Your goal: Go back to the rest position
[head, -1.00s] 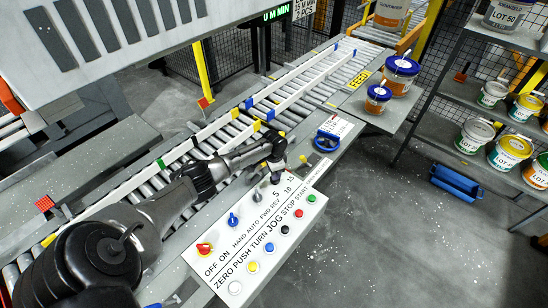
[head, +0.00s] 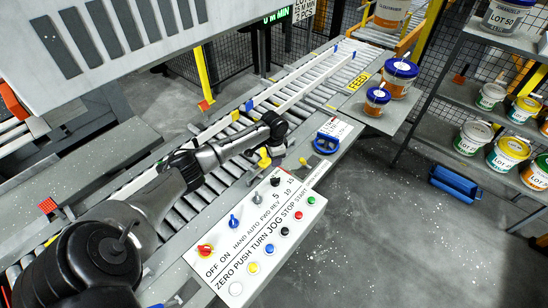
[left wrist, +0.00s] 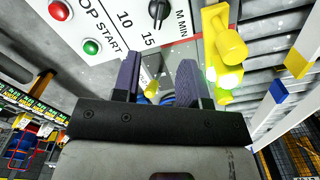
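My left gripper (left wrist: 159,72) is open, with its two dark fingers apart and nothing held between them in the left wrist view. In the head view my left arm reaches in from the left over the conveyor's near edge, and its gripper is small and partly hidden by the wrist. The control panel (head: 247,238) lies just in front of it, with a black speed knob (head: 275,181) that also shows in the left wrist view (left wrist: 158,10). The gripper is clear of the knob. My right gripper is in neither view.
A roller conveyor (head: 225,177) with white guide rails runs under my arm. A yellow fitting (left wrist: 222,55) stands close beside the fingers. A blue tape dispenser-like item (head: 327,143) and pails (head: 400,76) stand beyond.

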